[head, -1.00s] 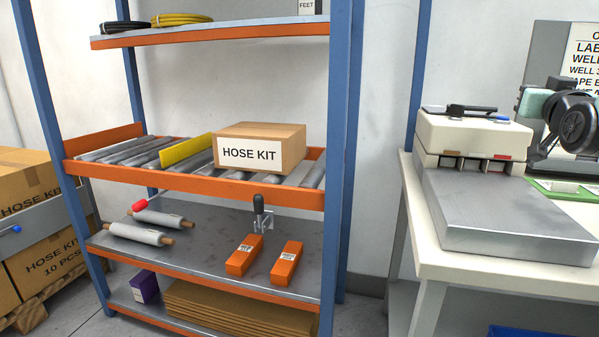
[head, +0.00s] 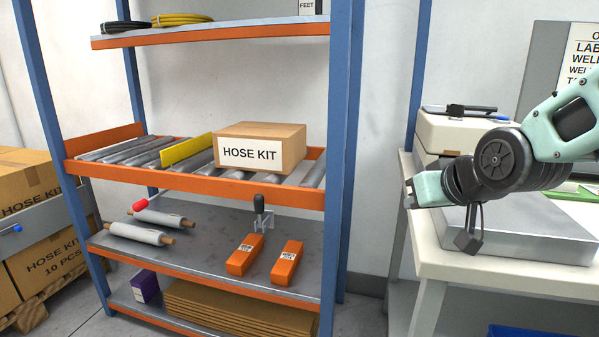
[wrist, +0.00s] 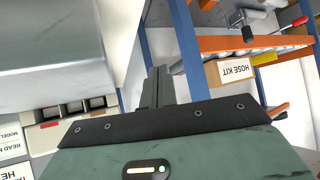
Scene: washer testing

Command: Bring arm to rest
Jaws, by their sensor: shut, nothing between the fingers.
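My arm (head: 545,140), pale green with dark joints, reaches in from the right in the head view, in front of the white bench. My gripper (wrist: 158,75) shows in the wrist view with its two dark fingers shut together and nothing between them. It hangs in the air near the bench's left end, pointing toward the rack side. In the head view the fingers are small and hard to make out.
A bench machine with a metal plate (head: 560,232) stands on the white bench (head: 445,258), partly behind my arm. A blue-and-orange rack (head: 340,170) holds a HOSE KIT box (head: 262,155), rollers and orange boxes (head: 287,263). A gap separates rack and bench.

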